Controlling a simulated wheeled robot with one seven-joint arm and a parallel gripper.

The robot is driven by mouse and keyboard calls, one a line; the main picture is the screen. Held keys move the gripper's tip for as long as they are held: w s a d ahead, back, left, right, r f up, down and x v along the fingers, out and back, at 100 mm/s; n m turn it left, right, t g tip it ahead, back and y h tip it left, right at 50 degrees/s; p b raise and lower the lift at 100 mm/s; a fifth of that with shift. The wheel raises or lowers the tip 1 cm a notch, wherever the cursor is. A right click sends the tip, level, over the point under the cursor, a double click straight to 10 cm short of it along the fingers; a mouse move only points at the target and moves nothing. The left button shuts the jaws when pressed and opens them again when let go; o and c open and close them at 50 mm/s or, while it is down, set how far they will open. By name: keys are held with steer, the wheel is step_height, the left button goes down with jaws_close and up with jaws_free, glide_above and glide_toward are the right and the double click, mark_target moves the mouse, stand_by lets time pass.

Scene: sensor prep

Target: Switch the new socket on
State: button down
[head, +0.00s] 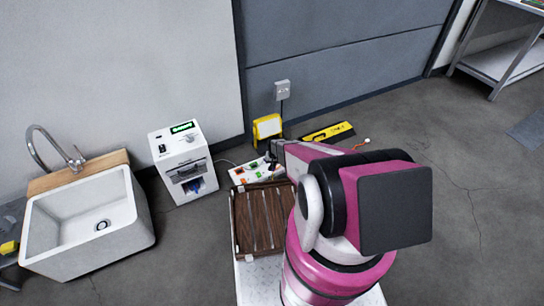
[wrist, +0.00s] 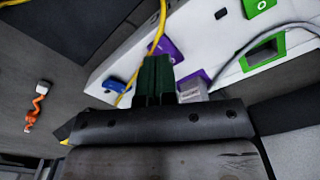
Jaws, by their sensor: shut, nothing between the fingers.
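A white power strip (head: 250,172) with coloured sockets and switches lies on the floor, in the middle of the head view. In the wrist view the strip (wrist: 205,45) carries green-framed parts (wrist: 262,52), purple parts (wrist: 165,47) and a small blue part (wrist: 114,86). I cannot tell which socket is the new one or the state of its switch. My gripper (wrist: 155,66) is shut and empty, its dark green fingertips over the strip beside the purple parts. Whether they touch it is unclear. In the head view my gripper (head: 272,157) is at the strip's right end, partly hidden by my arm.
A yellow cable (wrist: 157,30) and a grey plug (wrist: 193,92) are close to my fingers. A yellow work lamp (head: 267,128), a yellow level (head: 328,133) and a white machine (head: 183,160) stand around the strip. An orange-corded plug (wrist: 38,105) lies on clear floor.

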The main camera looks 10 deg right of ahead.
steer(key=shift+r, duration=2.25)
steer(key=shift+r, duration=0.2)
steer(key=s+r, duration=0.7)
steer(key=r, duration=0.7)
steer(key=s+r+n, duration=0.1)
steer(key=s+r, duration=0.6)
steer(key=r, duration=0.7)
steer(key=s+r+n, duration=0.1)
steer(key=s+r, duration=0.6)
steer(key=r, duration=0.7)
steer(key=shift+s+r, duration=0.15)
steer(key=shift+r, duration=0.05)
